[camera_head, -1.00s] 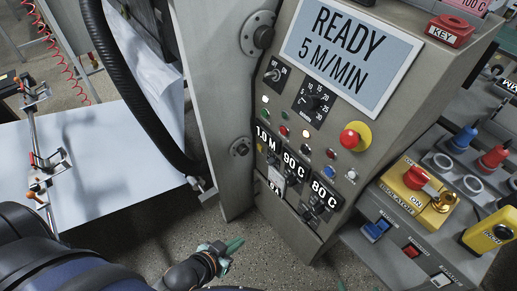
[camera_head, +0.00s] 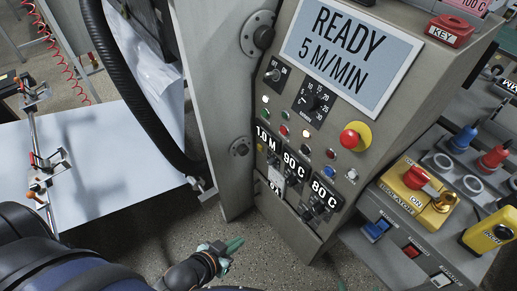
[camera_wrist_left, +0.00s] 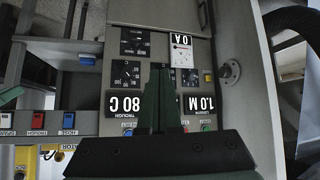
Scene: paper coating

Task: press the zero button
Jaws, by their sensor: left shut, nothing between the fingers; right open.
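The grey control panel (camera_head: 235,100) carries displays, knobs and small coloured buttons. No zero label is readable, so I cannot tell which is the zero button. A small yellow button (camera_head: 260,148) sits below the 1.0 M display (camera_head: 264,138); a green button (camera_head: 284,115) is above it. My left gripper (camera_head: 234,245) is shut and empty, low in front of the panel and apart from it. In the left wrist view the panel is upside down, and the shut fingers (camera_wrist_left: 160,75) hide part of it. A green sliver at the bottom edge seems to be my right gripper (camera_head: 342,285).
A red emergency knob (camera_head: 354,137) on a yellow collar stands out from the panel. A yellow isolator box (camera_head: 418,195) is at the right. A black hose (camera_head: 140,105) and white sheet (camera_head: 100,155) are at the left. Speckled floor shows below.

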